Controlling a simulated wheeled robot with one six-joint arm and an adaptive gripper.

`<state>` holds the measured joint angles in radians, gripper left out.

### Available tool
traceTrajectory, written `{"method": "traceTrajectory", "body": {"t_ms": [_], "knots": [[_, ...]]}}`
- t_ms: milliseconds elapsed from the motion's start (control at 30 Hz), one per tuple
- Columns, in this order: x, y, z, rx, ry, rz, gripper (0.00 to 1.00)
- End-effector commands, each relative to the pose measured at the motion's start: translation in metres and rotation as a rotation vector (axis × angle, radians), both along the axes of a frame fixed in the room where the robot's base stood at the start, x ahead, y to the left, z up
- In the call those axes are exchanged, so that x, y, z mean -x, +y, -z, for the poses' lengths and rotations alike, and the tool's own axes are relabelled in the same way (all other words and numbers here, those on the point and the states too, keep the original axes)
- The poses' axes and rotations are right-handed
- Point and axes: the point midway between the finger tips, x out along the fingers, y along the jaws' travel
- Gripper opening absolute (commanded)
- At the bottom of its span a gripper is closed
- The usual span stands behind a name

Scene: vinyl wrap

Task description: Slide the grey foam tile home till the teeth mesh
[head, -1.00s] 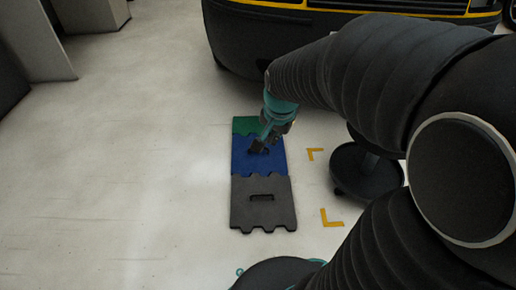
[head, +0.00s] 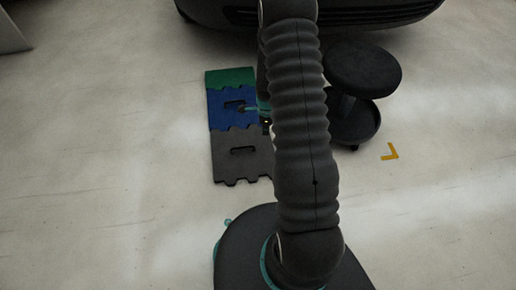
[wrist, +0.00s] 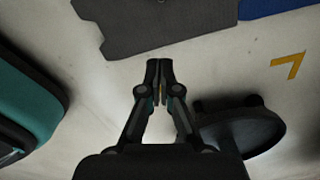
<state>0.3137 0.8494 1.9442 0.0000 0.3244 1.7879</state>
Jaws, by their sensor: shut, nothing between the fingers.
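The grey foam tile (head: 232,158) lies flat on the floor, nearest me in a row of tiles. It has a slot in its middle and a toothed near edge. Its far edge meets the toothed edge of the blue tile (head: 218,112); I cannot tell how fully the teeth mesh. The green tile (head: 230,78) is beyond the blue one. In the wrist view the grey tile (wrist: 155,22) and a corner of the blue tile (wrist: 268,6) are at the top. My gripper (wrist: 160,68) is shut and empty, apart from the grey tile; my arm mostly hides it in the head view.
A black round stool (head: 364,68) stands right of the tiles; its round base (wrist: 240,128) is close to my gripper in the wrist view. A yellow corner mark (head: 390,152) is on the floor. A dark vehicle body (head: 220,12) is at the back. Floor left of the tiles is clear.

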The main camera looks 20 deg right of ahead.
Motion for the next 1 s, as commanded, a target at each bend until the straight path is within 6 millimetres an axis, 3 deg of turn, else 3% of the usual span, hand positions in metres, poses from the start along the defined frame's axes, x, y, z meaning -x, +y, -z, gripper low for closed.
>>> {"method": "traceTrajectory", "body": {"t_ms": [100,367,867,1000], "knots": [[0.005,-0.005,0.027,-0.007,0.016,0.072,0.00],[0.008,-0.006,0.052,-0.009,0.023,0.113,0.00],[0.008,-0.006,0.141,-0.009,0.024,0.110,0.00],[-0.006,0.011,0.139,-0.008,0.020,0.106,0.00]]}}
